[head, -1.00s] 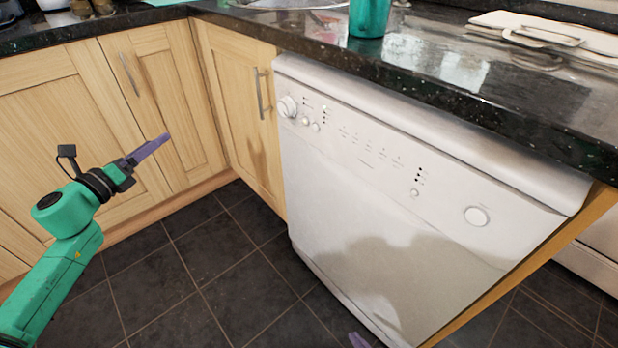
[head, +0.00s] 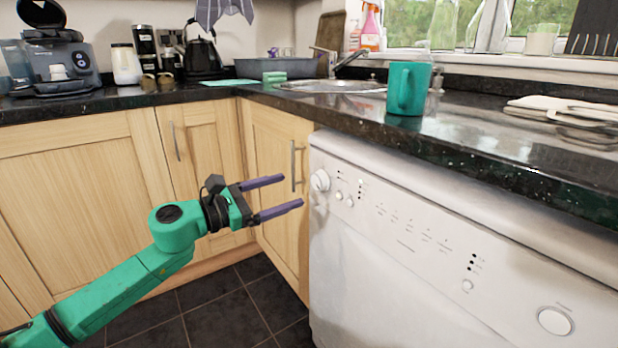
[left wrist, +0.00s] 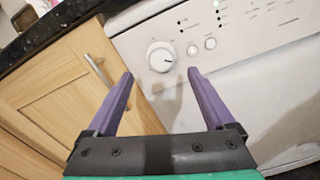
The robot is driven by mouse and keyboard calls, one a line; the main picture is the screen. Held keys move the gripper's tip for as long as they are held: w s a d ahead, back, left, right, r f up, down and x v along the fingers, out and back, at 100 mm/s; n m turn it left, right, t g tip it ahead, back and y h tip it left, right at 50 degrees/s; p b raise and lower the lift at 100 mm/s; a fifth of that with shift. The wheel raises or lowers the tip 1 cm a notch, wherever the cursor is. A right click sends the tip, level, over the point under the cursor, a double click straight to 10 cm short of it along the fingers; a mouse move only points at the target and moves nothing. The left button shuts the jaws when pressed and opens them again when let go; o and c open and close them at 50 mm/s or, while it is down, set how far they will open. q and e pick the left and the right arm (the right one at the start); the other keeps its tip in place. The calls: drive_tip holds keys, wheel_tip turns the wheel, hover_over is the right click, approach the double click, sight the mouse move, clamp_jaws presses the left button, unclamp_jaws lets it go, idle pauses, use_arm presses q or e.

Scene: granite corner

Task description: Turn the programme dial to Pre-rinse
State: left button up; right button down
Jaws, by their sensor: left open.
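The programme dial (head: 320,181) is a round white knob at the left end of the white dishwasher's (head: 400,270) control panel. In the left wrist view the dial (left wrist: 160,57) shows ahead of the fingers, near the middle between them, with a dark pointer mark on its right side. My left gripper (head: 294,192) is open and empty, its two purple fingers pointing at the dial from the left with a gap before it. It also shows in the left wrist view (left wrist: 160,76). The dial's printed labels are too small to read. My right gripper is out of view.
Two small buttons (left wrist: 201,46) sit right of the dial. A cupboard door with a metal handle (head: 293,165) is close behind the left gripper. The dark countertop (head: 450,135) overhangs the panel and bears a green mug (head: 408,88). The floor in front is clear.

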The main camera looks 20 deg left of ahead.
sight(315, 181)
use_arm(q)
drive_tip(key=p+x, duration=0.1)
drive_tip(key=x, duration=0.5)
drive_tip(key=shift+w+d+r, duration=0.1)
drive_tip(key=shift+d, duration=0.05)
drive_tip(key=shift+w+d, duration=0.25)
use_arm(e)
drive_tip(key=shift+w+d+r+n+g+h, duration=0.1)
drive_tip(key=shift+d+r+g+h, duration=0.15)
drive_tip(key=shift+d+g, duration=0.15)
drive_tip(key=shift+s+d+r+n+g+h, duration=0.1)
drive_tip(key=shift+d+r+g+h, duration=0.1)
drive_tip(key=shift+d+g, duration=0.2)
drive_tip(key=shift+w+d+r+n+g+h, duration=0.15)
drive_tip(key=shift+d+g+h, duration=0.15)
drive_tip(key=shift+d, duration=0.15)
use_arm(q)
drive_tip(key=shift+c, duration=0.3)
drive_tip(key=c, duration=1.3)
drive_tip(key=shift+p, duration=0.3)
